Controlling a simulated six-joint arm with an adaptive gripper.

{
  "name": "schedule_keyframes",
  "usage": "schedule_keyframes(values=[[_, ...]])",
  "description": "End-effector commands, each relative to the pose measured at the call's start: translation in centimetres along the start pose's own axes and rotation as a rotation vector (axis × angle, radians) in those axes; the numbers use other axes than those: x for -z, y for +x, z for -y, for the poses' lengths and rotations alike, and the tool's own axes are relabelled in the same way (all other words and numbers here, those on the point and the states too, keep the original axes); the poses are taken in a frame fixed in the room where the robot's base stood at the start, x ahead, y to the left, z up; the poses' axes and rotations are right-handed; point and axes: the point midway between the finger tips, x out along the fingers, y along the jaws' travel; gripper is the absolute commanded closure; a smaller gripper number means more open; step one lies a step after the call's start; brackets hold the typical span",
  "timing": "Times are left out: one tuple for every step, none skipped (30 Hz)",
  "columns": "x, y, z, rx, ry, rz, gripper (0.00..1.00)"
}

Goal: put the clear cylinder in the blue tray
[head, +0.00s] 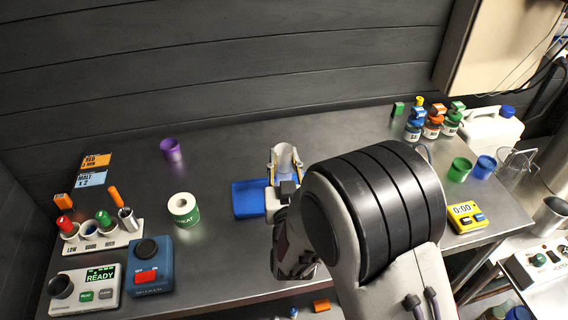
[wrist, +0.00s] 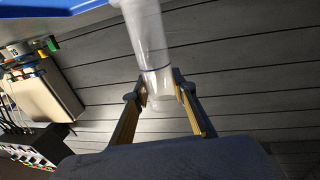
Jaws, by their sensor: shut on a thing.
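The clear cylinder (head: 284,154) is held upright or nearly so between the yellow-lined fingers of my gripper (head: 285,166). In the wrist view, the clear cylinder (wrist: 151,40) runs between the two fingers of my gripper (wrist: 161,92), which are shut on it. The blue tray (head: 248,199) lies on the metal bench, and my gripper and arm hide its right part. The cylinder appears above or just behind the tray's right side; its height over the tray is hard to tell. A blue edge, likely the tray (wrist: 45,8), shows at the top left of the wrist view.
A rack (head: 103,238) with coloured items and a blue switch box (head: 150,267) are at the front left. Bottles, cups and a yellow timer (head: 466,217) stand at the right.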

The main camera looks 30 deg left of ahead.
Motion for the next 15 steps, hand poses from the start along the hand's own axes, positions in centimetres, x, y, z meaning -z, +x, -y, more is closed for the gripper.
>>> schedule_keyframes(values=[[-0.6, 0.0, 0.0, 0.0, -0.001, 0.003, 1.0], [-0.8, 0.0, 0.0, 0.0, -0.001, 0.002, 1.0], [-1.1, 0.0, 0.0, 0.0, 0.0, 0.001, 1.0], [-1.3, 0.0, 0.0, 0.0, 0.0, 0.001, 1.0], [-1.5, 0.0, 0.0, 0.0, 0.0, 0.001, 1.0], [-1.7, 0.0, 0.0, 0.0, 0.001, 0.001, 1.0], [-1.7, 0.0, 0.0, 0.0, 0.001, 0.0, 1.0], [-1.8, 0.0, 0.0, 0.0, 0.001, 0.0, 1.0], [-1.8, 0.0, 0.0, 0.0, 0.001, 0.0, 1.0], [-1.8, 0.0, 0.0, 0.0, 0.001, -0.001, 1.0], [-1.8, 0.0, 0.0, 0.0, 0.001, -0.001, 1.0], [-1.8, 0.0, 0.0, 0.0, 0.001, -0.001, 1.0], [-1.8, 0.0, 0.0, 0.0, 0.001, -0.001, 1.0], [-1.8, 0.0, 0.0, 0.0, 0.001, -0.001, 1.0], [-1.8, 0.0, 0.0, 0.0, 0.001, -0.001, 1.0]])
